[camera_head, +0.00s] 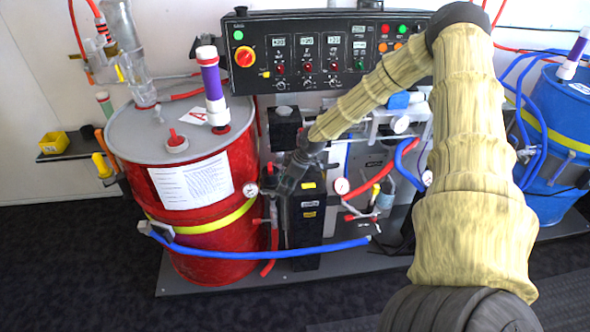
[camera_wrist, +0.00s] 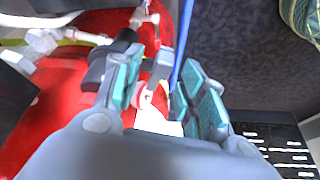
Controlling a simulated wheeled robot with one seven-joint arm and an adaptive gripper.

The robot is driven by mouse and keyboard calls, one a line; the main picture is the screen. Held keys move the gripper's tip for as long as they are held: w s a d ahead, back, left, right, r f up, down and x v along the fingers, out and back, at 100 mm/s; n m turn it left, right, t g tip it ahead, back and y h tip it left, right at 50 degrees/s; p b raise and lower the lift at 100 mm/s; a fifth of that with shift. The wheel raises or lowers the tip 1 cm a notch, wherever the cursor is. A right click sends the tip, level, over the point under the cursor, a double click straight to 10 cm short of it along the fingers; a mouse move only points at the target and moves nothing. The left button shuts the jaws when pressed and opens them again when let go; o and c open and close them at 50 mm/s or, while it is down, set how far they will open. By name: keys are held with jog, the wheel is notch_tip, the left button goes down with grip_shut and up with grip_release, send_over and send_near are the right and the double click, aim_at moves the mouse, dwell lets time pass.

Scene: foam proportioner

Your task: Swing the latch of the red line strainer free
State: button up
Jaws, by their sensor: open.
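My gripper (camera_head: 285,188) is in front of the black pump housing, just right of the red drum, pointing down. In the wrist view my gripper (camera_wrist: 162,92) is open, with its two teal-padded fingers apart. A black cylindrical fitting (camera_wrist: 108,62) lies beside the left finger, against the red drum. A small pale pink and red round part (camera_wrist: 146,98) and light grey fittings show between the fingers; contact cannot be told. In the head view a small red fitting (camera_head: 262,221) sits low beside the drum. I cannot tell for sure which part is the strainer's latch.
The red drum (camera_head: 205,225) stands close at left, with a yellow band. A blue hose (camera_head: 262,252) crosses low in front and also shows in the wrist view (camera_wrist: 183,45). A control panel (camera_head: 325,55) is above. Gauges and hoses crowd the right; dark floor is free in front.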

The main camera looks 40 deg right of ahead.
jog(key=v, duration=1)
jog(key=shift+w, duration=0.1)
dwell(1.4)
